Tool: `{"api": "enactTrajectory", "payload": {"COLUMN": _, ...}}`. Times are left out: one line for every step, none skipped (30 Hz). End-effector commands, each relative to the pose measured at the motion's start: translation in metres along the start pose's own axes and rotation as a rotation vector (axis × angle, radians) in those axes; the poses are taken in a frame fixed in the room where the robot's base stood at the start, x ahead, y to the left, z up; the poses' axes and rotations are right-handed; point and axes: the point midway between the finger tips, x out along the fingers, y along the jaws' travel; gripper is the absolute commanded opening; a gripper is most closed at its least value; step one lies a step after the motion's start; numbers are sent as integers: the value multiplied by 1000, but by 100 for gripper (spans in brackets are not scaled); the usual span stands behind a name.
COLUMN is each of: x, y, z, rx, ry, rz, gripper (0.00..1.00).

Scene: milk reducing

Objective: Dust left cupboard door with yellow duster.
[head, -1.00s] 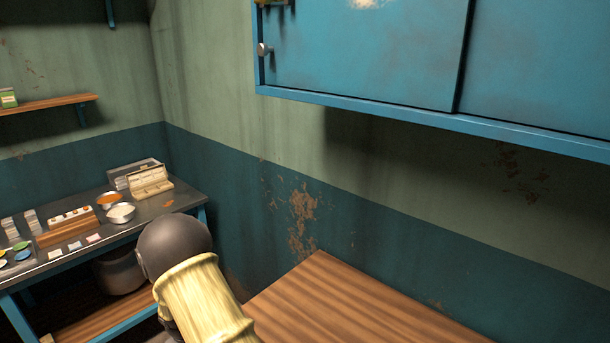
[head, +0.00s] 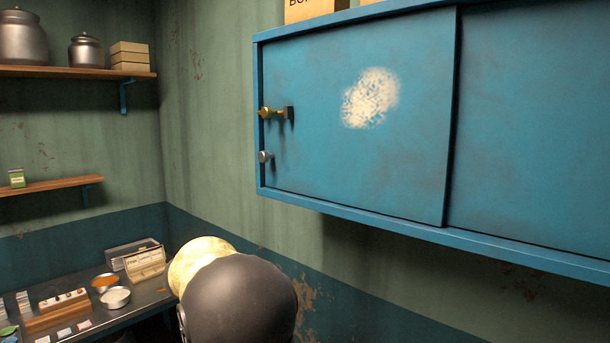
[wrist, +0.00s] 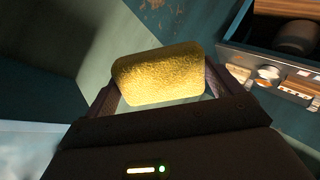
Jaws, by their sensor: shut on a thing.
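The left cupboard door (head: 330,170) is the blue sliding panel of the wall cupboard. It is shut and has a pale, dusty patch (head: 370,98) at its upper middle. A brass latch (head: 272,113) and a small round knob (head: 264,157) sit at its left edge. In the wrist view, my gripper (wrist: 158,92) is shut on a yellow duster (wrist: 158,75), a fuzzy block held between its two fingers. The duster is apart from the door.
The right cupboard panel (head: 540,130) stands beside the left door. At left, a dark bench (head: 140,303) holds bowls and boxes. Shelves (head: 70,71) with jars are on the left wall. Open air lies in front of the cupboard.

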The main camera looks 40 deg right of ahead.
Motion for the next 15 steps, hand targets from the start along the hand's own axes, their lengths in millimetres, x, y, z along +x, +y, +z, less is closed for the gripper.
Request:
{"api": "enactTrajectory", "payload": {"x": -11, "y": 26, "z": -10, "rx": 17, "ry": 10, "rz": 45, "gripper": 72}}
{"api": "enactTrajectory", "payload": {"x": -16, "y": 39, "z": -14, "rx": 24, "ry": 14, "rz": 71, "gripper": 72}}
{"api": "enactTrajectory", "payload": {"x": -24, "y": 56, "z": -20, "rx": 34, "ry": 17, "rz": 106, "gripper": 72}}
{"api": "enactTrajectory", "payload": {"x": -30, "y": 68, "z": -23, "rx": 40, "ry": 19, "rz": 132, "gripper": 72}}
{"api": "enactTrajectory", "payload": {"x": -36, "y": 81, "z": -27, "rx": 47, "ry": 20, "rz": 159, "gripper": 72}}
{"api": "enactTrajectory", "payload": {"x": -44, "y": 98, "z": -31, "rx": 55, "ry": 21, "rz": 193, "gripper": 72}}
{"api": "enactTrajectory", "payload": {"x": -50, "y": 110, "z": -34, "rx": 62, "ry": 21, "rz": 218, "gripper": 72}}
{"api": "enactTrajectory", "payload": {"x": -57, "y": 122, "z": -38, "rx": 68, "ry": 21, "rz": 243, "gripper": 72}}
{"api": "enactTrajectory", "payload": {"x": -66, "y": 139, "z": -41, "rx": 75, "ry": 19, "rz": 276, "gripper": 72}}
{"api": "enactTrajectory", "payload": {"x": -73, "y": 151, "z": -44, "rx": 81, "ry": 18, "rz": 301, "gripper": 72}}
{"api": "enactTrajectory", "payload": {"x": -80, "y": 163, "z": -46, "rx": 86, "ry": 16, "rz": 325, "gripper": 72}}
{"api": "enactTrajectory", "payload": {"x": -91, "y": 180, "z": -49, "rx": 93, "ry": 14, "rz": 358, "gripper": 72}}
{"api": "enactTrajectory", "payload": {"x": -98, "y": 192, "z": -50, "rx": 98, "ry": 9, "rz": 382, "gripper": 72}}
{"api": "enactTrajectory", "payload": {"x": -106, "y": 204, "z": -52, "rx": 102, "ry": 6, "rz": 405, "gripper": 72}}
{"api": "enactTrajectory", "payload": {"x": -118, "y": 219, "z": -54, "rx": 109, "ry": 2, "rz": 435, "gripper": 72}}
